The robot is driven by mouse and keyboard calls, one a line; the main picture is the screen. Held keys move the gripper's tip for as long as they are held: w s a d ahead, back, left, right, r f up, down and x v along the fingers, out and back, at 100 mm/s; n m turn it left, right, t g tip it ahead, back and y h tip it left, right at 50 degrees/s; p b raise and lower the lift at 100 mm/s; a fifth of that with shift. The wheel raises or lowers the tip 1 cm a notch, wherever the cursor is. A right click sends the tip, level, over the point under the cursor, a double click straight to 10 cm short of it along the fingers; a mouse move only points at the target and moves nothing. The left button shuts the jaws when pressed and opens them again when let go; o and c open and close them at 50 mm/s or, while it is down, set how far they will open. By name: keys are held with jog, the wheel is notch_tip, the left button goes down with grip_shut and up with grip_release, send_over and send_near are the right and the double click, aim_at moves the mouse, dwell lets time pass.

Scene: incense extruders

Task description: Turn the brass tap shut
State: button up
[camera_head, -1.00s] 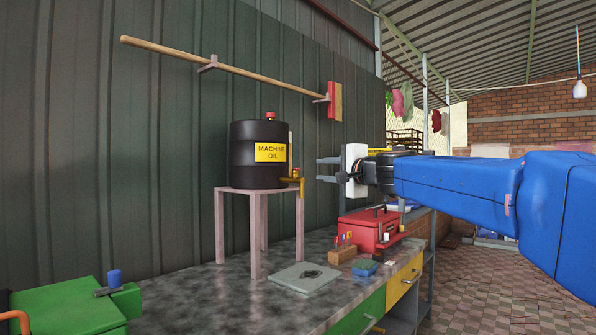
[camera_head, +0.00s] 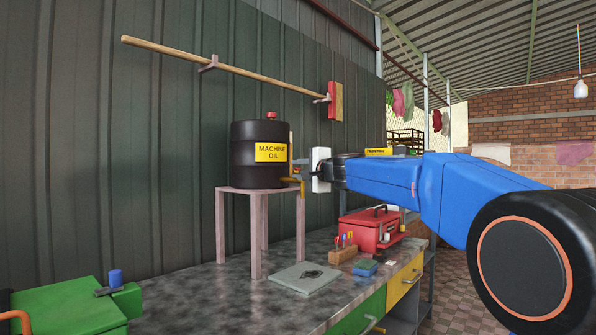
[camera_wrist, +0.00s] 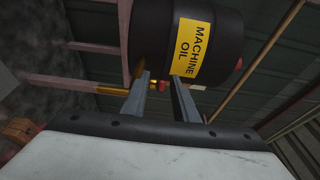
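A black drum (camera_head: 245,165) with a yellow MACHINE OIL label stands on a pinkish stool (camera_head: 256,225). The brass tap (camera_head: 291,180) is at the drum's right side, with a slim upright piece above its spout. In the wrist view the drum (camera_wrist: 150,35) appears turned sideways, and the brass tap (camera_wrist: 115,89) shows left of my fingers. A small red part shows between them. My gripper (camera_wrist: 160,78) is open, its two fingers apart, with the tips close to the tap. I cannot tell whether they touch it. In the head view my gripper (camera_head: 302,163) partly overlaps the tap.
A grey plate (camera_head: 306,278) with a dark stain lies on the bench below the tap. A broom (camera_head: 240,70) hangs on the wall above.

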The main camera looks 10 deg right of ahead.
jog(key=shift+w, duration=0.15)
grip_shut()
dwell(1.4)
